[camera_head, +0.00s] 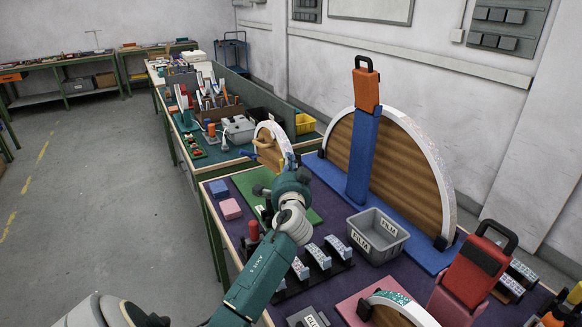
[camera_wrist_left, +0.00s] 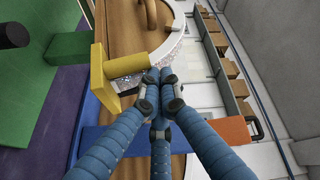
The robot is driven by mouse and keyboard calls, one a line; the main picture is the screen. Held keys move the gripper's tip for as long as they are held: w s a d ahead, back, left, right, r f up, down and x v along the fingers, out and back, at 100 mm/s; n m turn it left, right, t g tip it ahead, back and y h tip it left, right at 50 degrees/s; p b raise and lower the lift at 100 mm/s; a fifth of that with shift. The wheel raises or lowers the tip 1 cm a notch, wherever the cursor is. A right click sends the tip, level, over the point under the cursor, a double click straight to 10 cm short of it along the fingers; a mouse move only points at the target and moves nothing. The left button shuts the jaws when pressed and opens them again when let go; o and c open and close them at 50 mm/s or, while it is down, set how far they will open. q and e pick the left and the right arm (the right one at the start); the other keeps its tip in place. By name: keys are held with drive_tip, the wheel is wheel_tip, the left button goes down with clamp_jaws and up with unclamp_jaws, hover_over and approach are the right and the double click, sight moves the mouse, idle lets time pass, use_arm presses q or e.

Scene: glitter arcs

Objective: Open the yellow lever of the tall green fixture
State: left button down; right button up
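The green fixture (camera_head: 245,187) stands beyond the work table's near part, with a wooden arc (camera_head: 276,135) edged in white glitter. Its yellow lever (camera_head: 266,146) shows in front of the arc, partly covered by my arm. In the left wrist view the yellow lever (camera_wrist_left: 126,65) is a cylinder with a flat bar at its left end, beside the wooden arc (camera_wrist_left: 125,25). My left gripper (camera_wrist_left: 160,80) has its blue fingers drawn together, tips close to the lever's right end; nothing shows between them. In the head view my left gripper (camera_head: 289,165) is seen from behind. My right gripper is out of view.
A large blue fixture (camera_head: 426,255) with a tall orange-topped lever (camera_head: 364,135) stands close on the right. A grey bin (camera_head: 378,236), a red-handled fixture (camera_head: 474,268) and small arc pieces (camera_head: 318,256) crowd the table. Pink and blue blocks (camera_head: 230,209) lie left of the green base.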

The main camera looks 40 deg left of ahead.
use_arm(q)
drive_tip(key=shift+s+a+f+n+y, duration=0.15)
drive_tip(key=shift+s+n+y, duration=0.05)
drive_tip(key=shift+n+y, duration=0.1)
drive_tip(key=shift+s+b, duration=0.1)
drive_tip(key=shift+b, duration=0.2)
drive_tip(key=shift+s+a+n+b, duration=0.1)
drive_tip(key=shift+s+n+b, duration=0.05)
drive_tip(key=shift+n+b, duration=0.3)
drive_tip(key=shift+s+f+n+b, duration=0.15)
drive_tip(key=shift+n+b, duration=0.1)
drive_tip(key=shift+b, duration=0.15)
drive_tip(key=shift+s+a+b, duration=0.15)
drive_tip(key=shift+s+b, duration=0.25)
drive_tip(key=shift+b, duration=0.3)
drive_tip(key=shift+s+a+f+b, duration=0.1)
drive_tip(key=shift+s+f+b, duration=0.2)
drive_tip(key=shift+s, duration=0.3)
drive_tip(key=shift+s+a+f+b, duration=0.1)
drive_tip(key=shift+s+f+b, duration=0.15)
drive_tip(key=shift+s, duration=0.3)
drive_tip(key=shift+s+f, duration=0.1)
drive_tip(key=shift+s, duration=0.05)
